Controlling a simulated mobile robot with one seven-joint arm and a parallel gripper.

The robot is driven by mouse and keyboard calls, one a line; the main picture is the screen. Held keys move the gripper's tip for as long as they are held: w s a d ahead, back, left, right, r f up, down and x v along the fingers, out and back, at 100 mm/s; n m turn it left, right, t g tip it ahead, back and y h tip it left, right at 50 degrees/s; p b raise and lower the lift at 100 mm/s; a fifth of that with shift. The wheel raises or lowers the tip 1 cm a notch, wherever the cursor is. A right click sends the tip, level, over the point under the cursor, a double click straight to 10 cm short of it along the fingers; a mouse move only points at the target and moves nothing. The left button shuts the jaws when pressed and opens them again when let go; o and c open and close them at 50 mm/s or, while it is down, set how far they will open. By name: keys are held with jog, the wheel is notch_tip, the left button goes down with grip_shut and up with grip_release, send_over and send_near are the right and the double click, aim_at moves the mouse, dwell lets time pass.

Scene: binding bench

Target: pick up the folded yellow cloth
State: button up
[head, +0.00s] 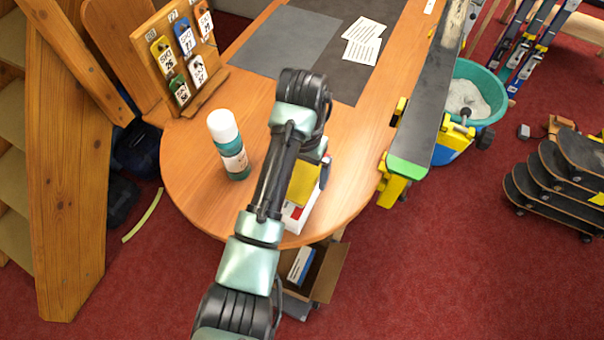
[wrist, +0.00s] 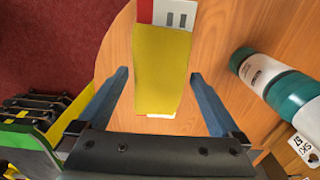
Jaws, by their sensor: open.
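The folded yellow cloth (wrist: 162,68) shows in the wrist view as a flat rectangle between my gripper's fingers. In the head view the cloth (head: 303,184) is partly hidden behind my arm, near the table's rounded end. It lies on a white, red and grey flat item (wrist: 170,14), which sticks out past the cloth; I cannot tell what this is. My gripper (wrist: 160,75) is open, with one blue finger on each side of the cloth and a gap on both sides. Nothing is held. In the head view my arm mostly hides the gripper.
A green bottle with a white cap (head: 229,146) stands left of my arm on the wooden table (head: 190,160). A tag rack (head: 180,58) stands behind it. A ski or board in a yellow clamp (head: 410,150) is at the right edge. A grey mat (head: 285,42) lies farther back.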

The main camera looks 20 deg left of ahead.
aim_at(302, 174)
jog(key=c, duration=1.1)
jog(key=shift+r, duration=0.1)
jog(key=shift+r, duration=0.35)
notch_tip(302, 174, up, 9)
jog(key=p, duration=0.5)
jog(key=shift+p, duration=0.4)
